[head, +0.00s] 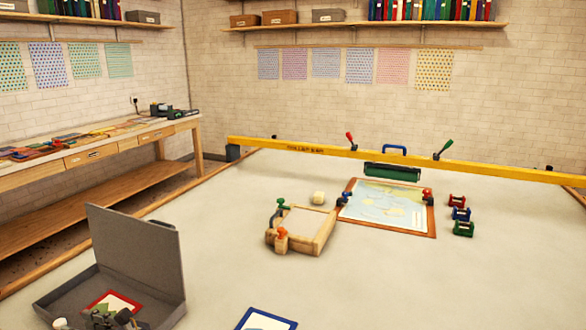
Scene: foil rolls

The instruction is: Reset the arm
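Dark jointed parts that look like my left gripper (112,319) show at the bottom left edge, in front of the open grey box (150,255). They are small and cut off by the frame, so I cannot tell whether the fingers are open or shut, or whether they touch anything. My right gripper and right arm are not in view.
A red-framed picture (108,303) is in the box. A blue-framed card (266,320) lies at the front. A wooden press (305,228), framed map (390,207) and red (457,201), blue (461,214) and green (464,229) rolls stand farther back. A yellow bar (320,149) spans the back.

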